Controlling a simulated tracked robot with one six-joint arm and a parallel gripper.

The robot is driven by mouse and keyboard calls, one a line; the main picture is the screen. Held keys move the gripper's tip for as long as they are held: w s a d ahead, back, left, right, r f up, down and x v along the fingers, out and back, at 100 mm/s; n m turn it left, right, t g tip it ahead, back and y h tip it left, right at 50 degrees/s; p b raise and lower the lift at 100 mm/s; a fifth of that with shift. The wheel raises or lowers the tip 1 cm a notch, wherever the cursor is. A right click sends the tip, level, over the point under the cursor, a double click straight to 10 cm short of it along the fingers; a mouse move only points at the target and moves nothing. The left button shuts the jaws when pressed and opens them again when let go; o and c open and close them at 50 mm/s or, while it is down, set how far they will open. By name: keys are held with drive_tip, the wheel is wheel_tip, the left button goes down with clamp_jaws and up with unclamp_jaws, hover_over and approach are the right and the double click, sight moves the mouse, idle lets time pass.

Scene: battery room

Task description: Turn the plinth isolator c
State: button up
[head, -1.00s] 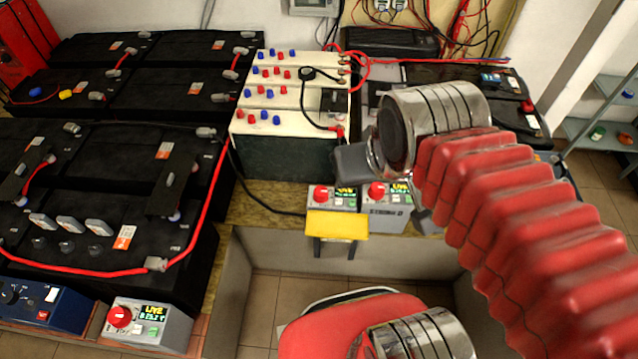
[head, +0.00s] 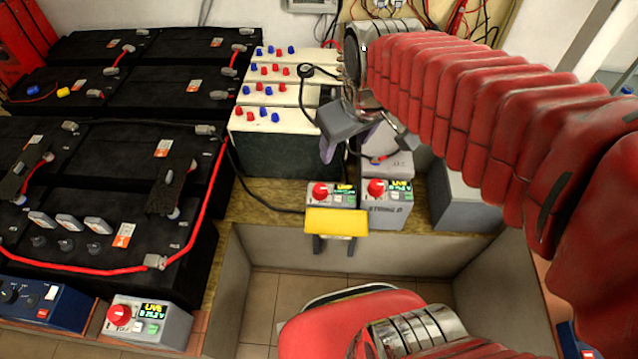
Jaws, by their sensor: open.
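Three grey isolator boxes with red round knobs and lit "LIVE" displays are in the head view. The middle isolator (head: 348,189) stands at the shelf edge behind a yellow block (head: 336,222), which hides its lower front and any label. The right isolator (head: 388,213) stands close beside it and seems marked "STRING D". The left isolator (head: 150,328) is at the lower left, and its display seems to read B. I cannot read a C on any box. My gripper (head: 378,150) is open and empty, pointing down above and behind the right isolator.
Black batteries (head: 100,160) with a red cable fill the left side. White-topped batteries (head: 270,108) stand left of my gripper. A grey box (head: 462,200) is right of the isolators. A blue instrument (head: 42,306) is at the lower left. A black cable runs to the middle isolator.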

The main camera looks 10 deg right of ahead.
drive_tip(key=w+f+n+g, duration=0.2)
drive_tip(key=w+f+n, duration=0.2)
drive_tip(key=w+f, duration=0.6)
drive_tip(key=n+g, duration=0.2)
drive_tip(key=n, duration=0.3)
hover_over(320, 187)
wheel_tip(320, 187, down, 15)
drive_tip(key=shift+w+d+f, duration=0.1)
drive_tip(key=shift+f, duration=0.05)
wheel_tip(320, 187, down, 14)
drive_tip(key=shift+r, duration=0.2)
drive_tip(key=shift+c, duration=0.3)
